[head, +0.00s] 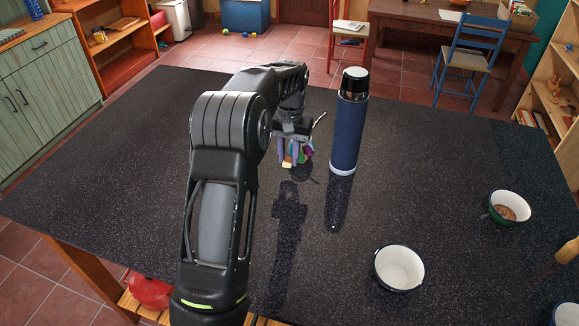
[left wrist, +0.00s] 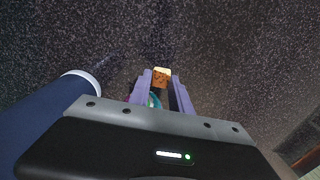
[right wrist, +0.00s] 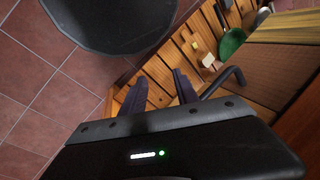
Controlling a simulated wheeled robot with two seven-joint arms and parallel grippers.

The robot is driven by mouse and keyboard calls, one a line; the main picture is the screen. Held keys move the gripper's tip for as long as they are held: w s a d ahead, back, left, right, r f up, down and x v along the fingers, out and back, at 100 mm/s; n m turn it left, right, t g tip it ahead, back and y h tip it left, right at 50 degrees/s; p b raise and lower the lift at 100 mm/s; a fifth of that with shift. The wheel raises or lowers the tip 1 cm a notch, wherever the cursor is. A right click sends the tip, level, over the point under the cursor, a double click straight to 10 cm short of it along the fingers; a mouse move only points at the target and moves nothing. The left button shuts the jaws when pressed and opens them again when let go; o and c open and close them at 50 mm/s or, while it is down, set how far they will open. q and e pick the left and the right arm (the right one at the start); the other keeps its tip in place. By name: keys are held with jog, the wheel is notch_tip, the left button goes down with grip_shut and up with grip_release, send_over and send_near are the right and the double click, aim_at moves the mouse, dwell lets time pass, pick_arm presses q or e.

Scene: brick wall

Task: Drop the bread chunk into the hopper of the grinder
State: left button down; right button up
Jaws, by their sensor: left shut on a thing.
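My left gripper (head: 291,159) reaches over the dark table with its fingers pointing down. It is shut on the bread chunk (left wrist: 162,77), a small brown and pale yellow block at its fingertips, which also shows in the head view (head: 287,164). A multicoloured purple and green thing (head: 307,156) with a thin crank-like rod shows just behind and right of the fingers; it may be the grinder. The gripper hides most of it, and I cannot make out a hopper. My right gripper (right wrist: 162,82) is open and empty, outside the head view.
A tall blue flask (head: 346,125) stands close to the right of my left gripper. The table's left part is bare. Wooden slats (right wrist: 205,45) lie beyond my right gripper.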

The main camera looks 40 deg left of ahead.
aim_at(288, 174)
pick_arm(q)
jog(key=shift+f+b, duration=1.35)
jog(key=shift+f, duration=0.45)
jog(key=shift+f, duration=0.15)
jog(key=c, duration=1.2)
grip_release()
